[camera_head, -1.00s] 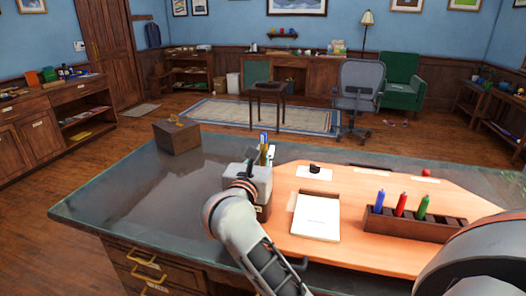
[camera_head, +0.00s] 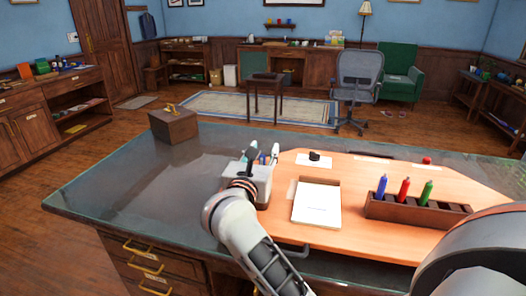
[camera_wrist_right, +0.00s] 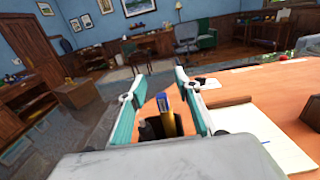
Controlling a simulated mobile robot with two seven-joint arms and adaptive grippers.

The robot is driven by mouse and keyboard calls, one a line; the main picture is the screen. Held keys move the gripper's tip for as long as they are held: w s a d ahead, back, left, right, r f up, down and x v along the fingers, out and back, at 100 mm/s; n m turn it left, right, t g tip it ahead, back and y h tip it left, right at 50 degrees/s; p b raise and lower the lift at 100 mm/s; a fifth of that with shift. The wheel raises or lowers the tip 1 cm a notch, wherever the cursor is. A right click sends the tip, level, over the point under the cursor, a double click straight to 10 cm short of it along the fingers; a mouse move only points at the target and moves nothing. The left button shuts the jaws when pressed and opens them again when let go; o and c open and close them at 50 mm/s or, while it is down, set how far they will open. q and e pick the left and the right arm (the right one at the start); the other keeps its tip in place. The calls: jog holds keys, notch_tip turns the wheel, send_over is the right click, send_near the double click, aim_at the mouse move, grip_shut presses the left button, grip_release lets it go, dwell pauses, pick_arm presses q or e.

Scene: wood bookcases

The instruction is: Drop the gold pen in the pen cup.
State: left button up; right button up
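In the head view the gripper hides most of the cup. My left gripper is not in view.
A white notepad (camera_head: 317,205) lies right of the gripper. A dark wooden rack (camera_head: 418,213) holds a blue, a red and a green marker. A brown box (camera_head: 173,126) stands at the desk's back left. The glass desktop's left part (camera_head: 120,185) is clear.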

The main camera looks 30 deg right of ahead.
jog(key=shift+s+a, duration=0.1)
jog(key=shift+a, duration=0.05)
jog(key=v, duration=0.7)
dwell(0.8)
